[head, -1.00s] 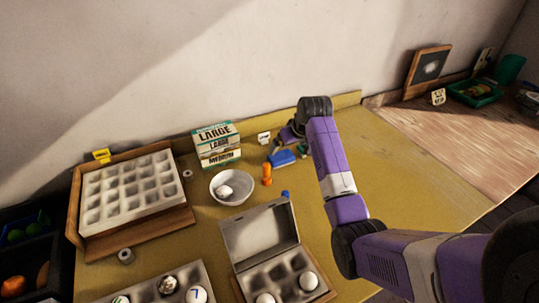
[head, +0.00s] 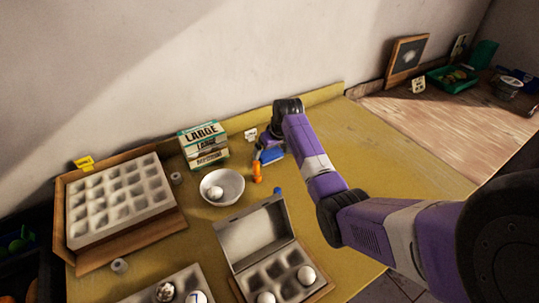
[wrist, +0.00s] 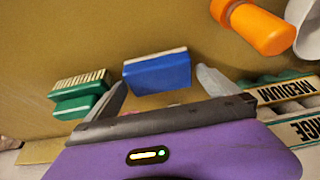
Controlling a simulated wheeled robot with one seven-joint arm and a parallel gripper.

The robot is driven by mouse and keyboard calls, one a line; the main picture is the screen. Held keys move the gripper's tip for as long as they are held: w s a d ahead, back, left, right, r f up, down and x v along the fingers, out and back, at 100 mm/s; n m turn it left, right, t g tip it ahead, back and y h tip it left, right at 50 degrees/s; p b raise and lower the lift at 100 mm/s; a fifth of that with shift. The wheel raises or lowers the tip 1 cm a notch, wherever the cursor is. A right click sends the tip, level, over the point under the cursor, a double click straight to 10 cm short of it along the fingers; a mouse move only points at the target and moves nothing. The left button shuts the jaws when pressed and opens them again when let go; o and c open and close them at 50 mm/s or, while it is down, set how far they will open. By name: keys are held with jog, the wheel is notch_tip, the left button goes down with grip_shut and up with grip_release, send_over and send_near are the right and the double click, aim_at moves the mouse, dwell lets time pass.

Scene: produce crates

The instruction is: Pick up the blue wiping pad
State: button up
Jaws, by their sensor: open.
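The blue wiping pad (head: 272,155) lies on the yellow table near the back wall, left of my arm. In the wrist view the blue pad (wrist: 158,73) has a pale layer along its far edge and sits ahead of and between my fingers. My gripper (wrist: 162,82) is open, one finger to each side of the pad, with no clear contact visible. In the head view my gripper (head: 262,146) is small and partly hidden by my wrist, close to the pad.
A green brush (wrist: 80,93) lies just left of the fingers in the wrist view. Stacked egg cartons (head: 203,147) stand further left. The table right of my arm is clear.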

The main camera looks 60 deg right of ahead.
aim_at(271, 153)
jog(key=shift+f, duration=0.1)
jog(key=c, duration=1.2)
notch_tip(271, 153, up, 20)
jog(key=shift+r+b, duration=0.1)
jog(key=shift+b, duration=0.65)
jog(key=o, duration=0.6)
jog(key=c, duration=0.4)
